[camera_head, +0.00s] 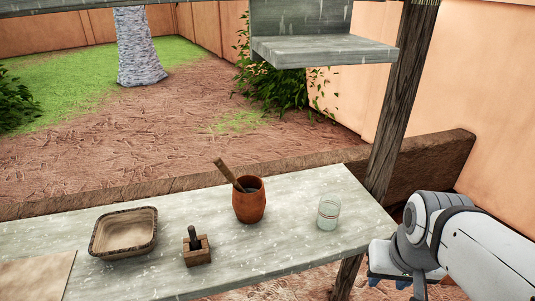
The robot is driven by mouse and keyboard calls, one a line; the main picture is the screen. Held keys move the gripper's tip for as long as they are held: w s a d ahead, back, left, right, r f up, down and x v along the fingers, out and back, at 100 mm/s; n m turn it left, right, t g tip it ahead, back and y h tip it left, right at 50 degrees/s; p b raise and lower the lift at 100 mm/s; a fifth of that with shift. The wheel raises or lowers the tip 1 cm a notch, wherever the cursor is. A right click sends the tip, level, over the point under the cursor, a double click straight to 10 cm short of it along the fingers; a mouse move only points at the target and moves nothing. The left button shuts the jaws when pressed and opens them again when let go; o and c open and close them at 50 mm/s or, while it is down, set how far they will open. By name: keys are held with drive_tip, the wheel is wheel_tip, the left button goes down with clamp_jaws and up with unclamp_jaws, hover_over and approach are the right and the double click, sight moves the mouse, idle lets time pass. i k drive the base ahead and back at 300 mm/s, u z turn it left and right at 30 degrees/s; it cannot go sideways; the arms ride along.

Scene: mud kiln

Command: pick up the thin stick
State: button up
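A thin brown wooden stick (227,172) leans out of a reddish-brown clay pot (249,204), tilted up to the left. Its lower end is hidden inside the pot. The pot stands upright on a grey wooden table (285,238). My white and grey arm enters at the lower right, beyond the table's right end. What seems to be my gripper (391,273) is partly in view below the arm joint, apart from the stick. Its fingers cannot be made out clearly.
A woven rectangular basket (151,247) stands left of the pot. A small wooden block (206,255) with a dark upright peg is in front of the pot. A clear glass jar (329,211) stands to the right. A wooden post (404,95) and shelf (325,50) rise behind.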

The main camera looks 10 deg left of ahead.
sight(220, 164)
drive_tip(key=z, duration=0.1)
drive_tip(key=k, duration=1.15)
drive_tip(key=u, duration=0.45)
drive_tip(key=i, duration=1)
